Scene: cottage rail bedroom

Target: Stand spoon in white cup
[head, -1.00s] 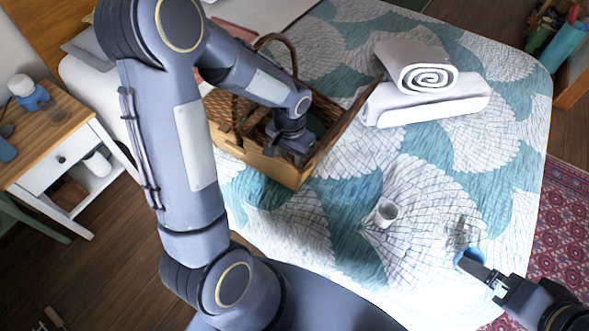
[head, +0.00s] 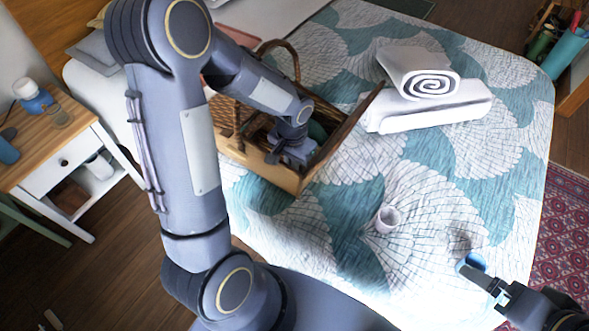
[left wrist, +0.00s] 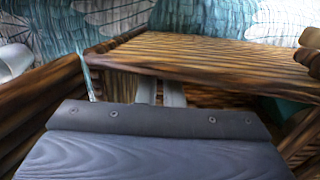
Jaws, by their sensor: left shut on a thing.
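The white cup (head: 387,219) stands upright on the bed, right of the basket. My left gripper (head: 285,158) reaches down inside the wicker and wood basket (head: 290,182). In the left wrist view its fingers (left wrist: 160,93) are close together, partly behind a wooden board of the basket (left wrist: 215,58). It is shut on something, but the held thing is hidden. I cannot make out a spoon in any view. My right gripper (head: 484,274) is at the lower right, its tips at a small blue object (head: 472,262); whether it grips this is unclear.
Rolled and folded white towels (head: 430,103) lie behind the cup on the patterned bed cover (head: 345,205). The bed around the cup is clear. A side table (head: 85,115) stands at the far left.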

